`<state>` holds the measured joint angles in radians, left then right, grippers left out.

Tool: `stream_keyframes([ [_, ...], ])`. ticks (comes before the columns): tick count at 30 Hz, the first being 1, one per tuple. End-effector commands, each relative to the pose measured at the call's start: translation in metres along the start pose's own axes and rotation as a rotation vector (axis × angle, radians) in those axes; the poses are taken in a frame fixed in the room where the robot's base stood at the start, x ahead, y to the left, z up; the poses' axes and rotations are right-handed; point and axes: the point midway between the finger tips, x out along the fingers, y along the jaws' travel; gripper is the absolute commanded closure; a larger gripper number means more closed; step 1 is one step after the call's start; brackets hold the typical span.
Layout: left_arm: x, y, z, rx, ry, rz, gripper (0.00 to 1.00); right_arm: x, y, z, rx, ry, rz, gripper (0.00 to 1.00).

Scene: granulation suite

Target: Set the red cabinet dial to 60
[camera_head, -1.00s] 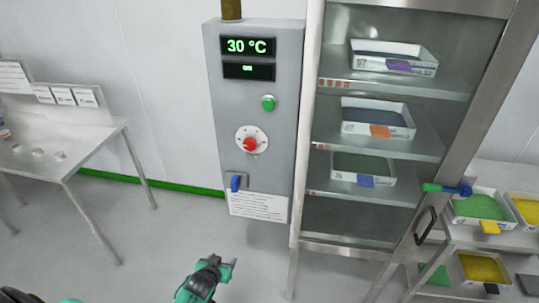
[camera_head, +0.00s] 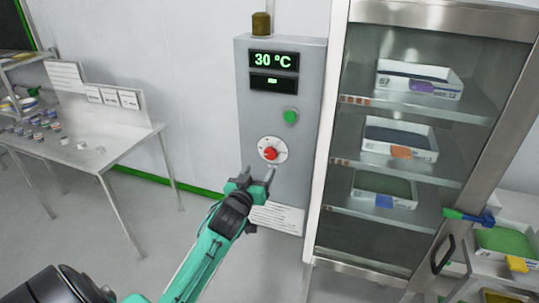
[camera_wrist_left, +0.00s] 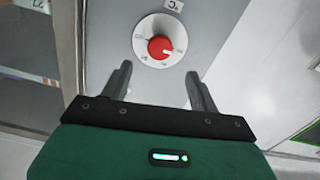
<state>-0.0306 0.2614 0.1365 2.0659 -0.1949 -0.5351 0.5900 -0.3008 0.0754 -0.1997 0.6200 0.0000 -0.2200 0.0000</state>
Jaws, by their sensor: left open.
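The red dial (camera_head: 269,153) sits on a round white scale plate on the front of the grey cabinet (camera_head: 263,110). The cabinet's green display (camera_head: 273,60) reads 30 °C. My left gripper (camera_head: 258,172) is open and empty, just below the dial in the head view and apart from it. In the left wrist view the red dial (camera_wrist_left: 160,47) lies ahead of the two spread fingers (camera_wrist_left: 160,84), roughly centred between them. The scale marks are too small to read. My right gripper is not in view.
A green button (camera_head: 291,116) is above the dial, and a white notice (camera_head: 277,218) is below it. A glass-fronted cabinet with trays (camera_head: 395,205) stands close on the right. A metal table (camera_head: 85,150) stands on the left.

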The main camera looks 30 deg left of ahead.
Motion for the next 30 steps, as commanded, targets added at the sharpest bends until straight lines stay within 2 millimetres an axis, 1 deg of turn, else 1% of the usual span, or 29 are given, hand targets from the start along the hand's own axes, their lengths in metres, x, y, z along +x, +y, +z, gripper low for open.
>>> stream_keyframes([
  [1,0.012,0.001,-0.004,0.0,0.001,0.0,0.39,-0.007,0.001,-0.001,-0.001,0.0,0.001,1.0],
  [6,0.044,0.001,-0.004,0.001,0.001,0.0,0.39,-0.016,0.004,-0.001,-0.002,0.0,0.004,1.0],
  [10,0.065,0.0,-0.003,0.0,0.0,0.0,0.39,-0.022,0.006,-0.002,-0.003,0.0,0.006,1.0],
  [15,0.083,0.0,-0.001,0.001,-0.001,0.0,0.39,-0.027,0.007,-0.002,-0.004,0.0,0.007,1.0],
  [21,0.091,0.0,0.0,0.001,0.0,0.001,0.39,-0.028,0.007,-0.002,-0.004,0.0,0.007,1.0],
  [28,0.091,0.0,0.0,0.0,0.0,0.001,0.39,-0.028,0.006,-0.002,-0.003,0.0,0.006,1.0],
  [29,0.091,0.0,0.0,0.0,0.0,0.001,0.41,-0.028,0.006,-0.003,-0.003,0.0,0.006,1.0],
  [30,0.091,0.0,0.0,0.0,0.0,0.001,0.49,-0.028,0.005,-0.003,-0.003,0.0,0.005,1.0],
])
